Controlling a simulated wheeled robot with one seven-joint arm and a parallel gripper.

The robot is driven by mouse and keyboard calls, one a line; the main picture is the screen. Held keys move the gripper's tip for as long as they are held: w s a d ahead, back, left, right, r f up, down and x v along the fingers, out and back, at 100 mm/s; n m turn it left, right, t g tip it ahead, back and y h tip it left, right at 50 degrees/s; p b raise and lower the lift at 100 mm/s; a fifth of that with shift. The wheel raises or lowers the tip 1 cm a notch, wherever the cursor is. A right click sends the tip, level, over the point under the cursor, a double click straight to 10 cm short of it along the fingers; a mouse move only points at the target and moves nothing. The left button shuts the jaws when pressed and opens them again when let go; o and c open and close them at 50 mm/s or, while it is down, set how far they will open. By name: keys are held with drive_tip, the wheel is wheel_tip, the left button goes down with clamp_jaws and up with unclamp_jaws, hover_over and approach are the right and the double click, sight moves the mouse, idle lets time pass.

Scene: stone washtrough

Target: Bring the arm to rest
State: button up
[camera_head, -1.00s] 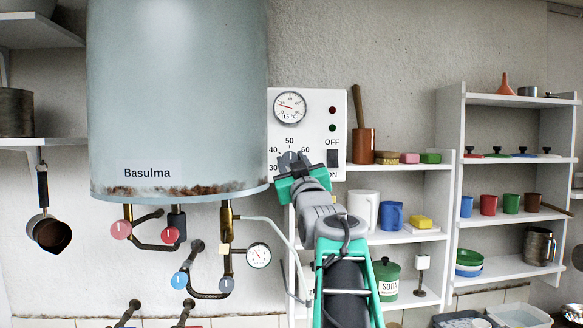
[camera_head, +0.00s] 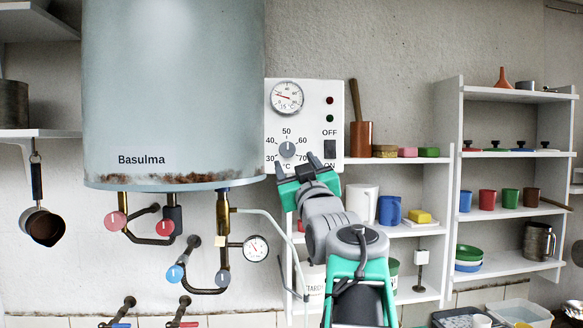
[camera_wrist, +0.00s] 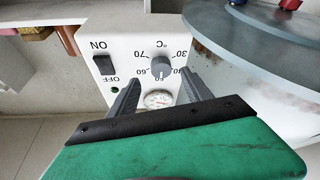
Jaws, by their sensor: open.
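My gripper (camera_head: 297,167) is raised in front of the lower part of the white control panel (camera_head: 278,128). Its two dark fingers are spread apart with nothing between them. In the wrist view my gripper (camera_wrist: 160,95) also shows open, with the panel's dial knob (camera_wrist: 161,66) and round thermometer gauge (camera_wrist: 158,99) beyond the fingers. In the head view the knob (camera_head: 287,150) is fully visible just above the fingertips, apart from them, its mark pointing up toward 50. The ON/OFF switch (camera_head: 330,149) is to the right of the knob.
The Basulma boiler (camera_head: 175,90) hangs left of the panel, with pipes and valves (camera_head: 170,240) below it. A shelf (camera_head: 400,167) with mugs and soaps stands close on the right, and another shelf unit (camera_head: 510,100) farther right. The wall above the shelves is bare.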

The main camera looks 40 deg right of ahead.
drive_tip(key=w+a+f+g+y, duration=0.2)
drive_tip(key=a+f, duration=0.4)
drive_tip(key=f, duration=0.3)
drive_tip(key=w+a+f+g+y, duration=0.25)
drive_tip(key=a+f, duration=0.25)
drive_tip(key=f, duration=0.5)
drive_tip(key=w+a+f+g+y, duration=0.1)
drive_tip(key=a+f+g+y, duration=0.1)
drive_tip(key=a+f, duration=0.55)
drive_tip(key=s+a+f+n+g+y, duration=0.1)
drive_tip(key=s+a+f+g, duration=0.2)
drive_tip(key=f, duration=0.6)
drive_tip(key=s+a+f+g+y, duration=0.1)
drive_tip(key=s+a+f+g, duration=0.2)
drive_tip(key=s+a+f, duration=0.4)
drive_tip(key=s+a+f+n+g+y, duration=0.1)
drive_tip(key=s+a+f+g+y, duration=0.1)
drive_tip(key=s+a+f, duration=0.3)
drive_tip(key=s+f+g, duration=0.1)
drive_tip(key=s+f, duration=0.2)
drive_tip(key=f, duration=0.3)
drive_tip(key=shift+a+f+n, duration=0.2)
drive_tip(key=shift+n, duration=0.1)
drive_tip(key=shift+r+g, duration=0.1)
drive_tip(key=shift+g, duration=0.15)
